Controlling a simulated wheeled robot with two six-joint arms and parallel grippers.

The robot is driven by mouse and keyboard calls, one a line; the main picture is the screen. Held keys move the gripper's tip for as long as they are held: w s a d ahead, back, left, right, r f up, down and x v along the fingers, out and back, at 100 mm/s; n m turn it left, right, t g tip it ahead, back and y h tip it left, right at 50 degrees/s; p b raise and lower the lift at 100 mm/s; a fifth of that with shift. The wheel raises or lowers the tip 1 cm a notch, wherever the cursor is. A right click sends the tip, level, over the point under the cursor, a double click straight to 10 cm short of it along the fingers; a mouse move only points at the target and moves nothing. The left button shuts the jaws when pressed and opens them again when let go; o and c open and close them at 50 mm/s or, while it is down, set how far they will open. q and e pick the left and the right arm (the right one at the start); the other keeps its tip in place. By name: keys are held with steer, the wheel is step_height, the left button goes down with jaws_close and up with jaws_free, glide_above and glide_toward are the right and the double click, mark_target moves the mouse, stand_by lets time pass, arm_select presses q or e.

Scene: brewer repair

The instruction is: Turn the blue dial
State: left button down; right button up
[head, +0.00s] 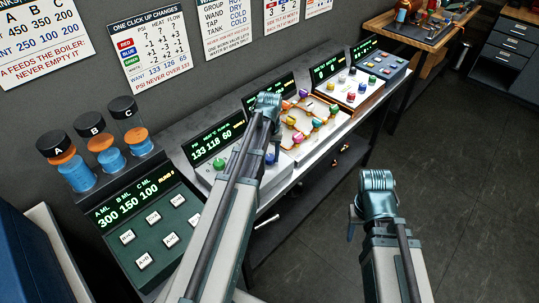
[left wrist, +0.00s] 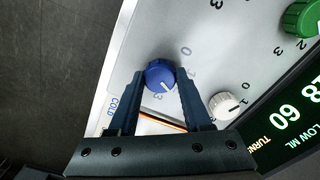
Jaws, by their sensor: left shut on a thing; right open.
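The blue dial (left wrist: 160,74) sits on a pale panel in the left wrist view, its white mark toward the lower right of that picture. My left gripper (left wrist: 156,82) is shut on it, one finger on each side. In the head view the blue dial (head: 270,157) shows small beside my left gripper (head: 273,145), partly covered by it. The panel's display (head: 213,141) reads 133 118 60. My right gripper (head: 354,218) is open, out over the floor to the right of the bench, away from the panel.
A white dial (left wrist: 225,105) and a green dial (left wrist: 302,18) share the panel. A wall chart (head: 152,47) has a WANT row of 133 126 65. Other consoles with colored knobs (head: 313,121) continue along the bench. The floor (head: 455,200) at right is clear.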

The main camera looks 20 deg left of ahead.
mark_target(270, 157)
stand_by(0.5)
arm_select(q)
steer(key=shift+c, duration=1.7)
jaws_free()
steer(key=shift+r, duration=0.15)
step_height(270, 157, up, 14)
steer(key=p, duration=1.4)
steer(key=shift+f, duration=0.2)
steer(key=s+d+f+m+b, duration=0.2)
steer(key=s+d+f+b, duration=0.2)
steer(key=d, duration=0.3)
steer(key=s+d+f+m+b, duration=0.2)
steer(key=s+d+f+b, duration=0.3)
steer(key=s+d, duration=0.2)
steer(key=s+d+f+m+y+b, duration=0.1)
steer(key=s+d+f+b, duration=0.3)
steer(key=d, duration=0.5)
steer(key=shift+s+f+m+b, duration=0.4)
steer(key=shift+s+m, duration=0.3)
steer(key=shift+s, duration=0.4)
